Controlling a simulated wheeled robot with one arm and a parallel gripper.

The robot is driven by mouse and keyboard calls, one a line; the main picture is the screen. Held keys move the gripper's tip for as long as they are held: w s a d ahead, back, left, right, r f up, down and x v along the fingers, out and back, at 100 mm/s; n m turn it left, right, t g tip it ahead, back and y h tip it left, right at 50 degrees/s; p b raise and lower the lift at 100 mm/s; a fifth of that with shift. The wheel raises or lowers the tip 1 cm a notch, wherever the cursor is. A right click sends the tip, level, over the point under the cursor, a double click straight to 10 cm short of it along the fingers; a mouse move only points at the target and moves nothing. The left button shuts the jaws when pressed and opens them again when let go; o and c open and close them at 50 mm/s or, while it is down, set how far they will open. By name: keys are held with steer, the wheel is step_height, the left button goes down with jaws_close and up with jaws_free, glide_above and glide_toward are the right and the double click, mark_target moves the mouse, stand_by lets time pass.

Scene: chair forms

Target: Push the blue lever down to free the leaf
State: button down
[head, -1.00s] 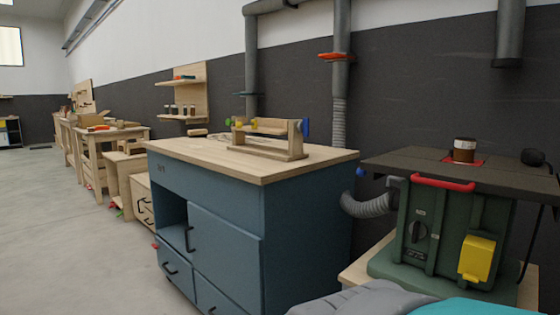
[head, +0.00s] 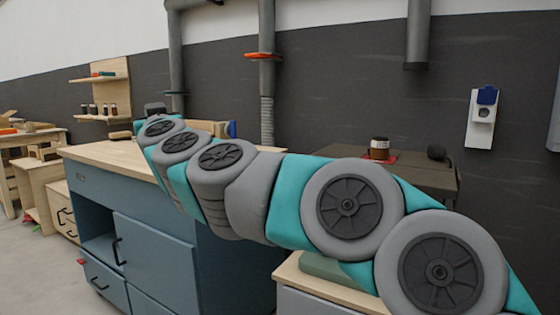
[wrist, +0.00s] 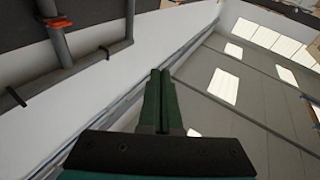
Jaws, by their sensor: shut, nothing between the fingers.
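The blue lever (head: 231,129) shows as a small upright blue piece at the right end of a wooden fixture (head: 205,127) on the workbench. My arm hides most of this fixture, and I cannot make out the leaf. My gripper (wrist: 161,75) is shut and empty in the wrist view, its green fingers together and facing the wall and ceiling. Neither lever nor fixture shows in the wrist view. In the head view my arm reaches across to the workbench's left part; the fingers cannot be made out there.
The blue workbench (head: 150,245) has a pale wooden top (head: 110,152), clear at its left. A dark machine table (head: 425,178) with a small jar (head: 380,147) stands to the right. Grey ducts (head: 267,75) run down the wall behind the bench.

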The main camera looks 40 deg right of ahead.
steer(key=w+d+m+g+h, duration=0.1)
steer(key=d+m+g+h, duration=0.2)
steer(key=d+m+h, duration=0.7)
steer(key=s+d+f+g+h, duration=0.1)
steer(key=s+d+f+g, duration=0.1)
steer(key=d+f+g, duration=0.3)
steer(key=s+d+f+g+p, duration=0.1)
steer(key=d+f+g, duration=0.4)
steer(key=d, duration=0.6)
steer(key=shift+s+d+f+n+h+p, duration=0.35)
steer(key=shift+s+f, duration=0.2)
steer(key=shift+s, duration=0.2)
steer(key=shift+w+d+f, duration=0.5)
steer(key=shift+d+f, duration=0.35)
steer(key=shift+d, duration=0.4)
steer(key=shift+w+d+f, duration=0.5)
steer(key=shift+d+f, duration=0.4)
steer(key=shift+d, duration=0.3)
steer(key=shift+w+d+f, duration=0.5)
steer(key=shift+d+f, duration=0.35)
steer(key=shift+d, duration=0.4)
